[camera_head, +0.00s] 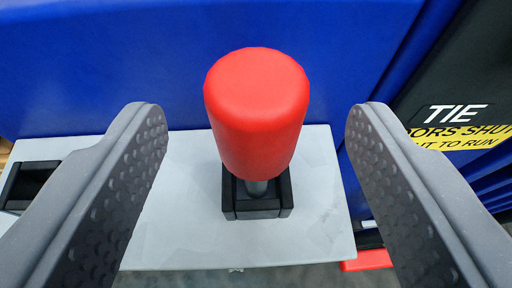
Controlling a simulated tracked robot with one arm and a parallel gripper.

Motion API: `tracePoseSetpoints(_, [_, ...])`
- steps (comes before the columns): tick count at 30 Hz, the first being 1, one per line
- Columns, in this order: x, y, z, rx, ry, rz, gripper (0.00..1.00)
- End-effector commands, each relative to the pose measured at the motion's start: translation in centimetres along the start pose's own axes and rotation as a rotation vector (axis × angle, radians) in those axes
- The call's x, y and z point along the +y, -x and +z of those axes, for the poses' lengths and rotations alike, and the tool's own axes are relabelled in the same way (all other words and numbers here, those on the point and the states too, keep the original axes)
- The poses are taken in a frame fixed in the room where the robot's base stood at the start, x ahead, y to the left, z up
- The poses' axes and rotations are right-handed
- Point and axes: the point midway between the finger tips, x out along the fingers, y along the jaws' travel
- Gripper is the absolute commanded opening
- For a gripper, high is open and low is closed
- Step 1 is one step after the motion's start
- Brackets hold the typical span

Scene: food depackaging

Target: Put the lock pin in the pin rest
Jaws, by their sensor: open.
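The lock pin (257,115) has a thick red cylindrical grip on top and a grey metal shank below. It stands upright in a small black square holder (258,204), which looks like the pin rest. The shank's lower end is hidden inside the holder. My gripper (256,118) is open, with one grey dimpled finger on each side of the red grip. Clear gaps separate both fingers from the grip, and nothing is held.
The holder sits on a light grey shelf (180,222) against a blue panel (120,65). Another black open holder (27,184) lies at the left. A dark panel with a yellow label (460,137) stands at right. A red part (367,260) shows below right.

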Motion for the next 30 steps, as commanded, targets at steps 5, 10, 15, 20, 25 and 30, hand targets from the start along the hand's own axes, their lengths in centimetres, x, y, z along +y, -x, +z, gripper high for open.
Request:
tracePoseSetpoints(5, [0.0, 2.5, -0.1, 0.002, 0.0, 0.0, 0.59])
tracePoseSetpoints(10, [-0.1, 4.8, 0.0, 0.0, 0.0, -0.001, 0.59])
tracePoseSetpoints(15, [0.0, 6.8, 0.0, 0.0, 0.0, 0.0, 0.59])
tracePoseSetpoints(20, [0.0, 8.0, 0.1, -0.002, 0.0, 0.0, 0.59])
tracePoseSetpoints(25, [0.0, 8.5, 0.0, 0.0, 0.0, 0.0, 0.59])
tracePoseSetpoints(30, [0.0, 8.6, 0.1, -0.001, 0.0, 0.0, 0.59])
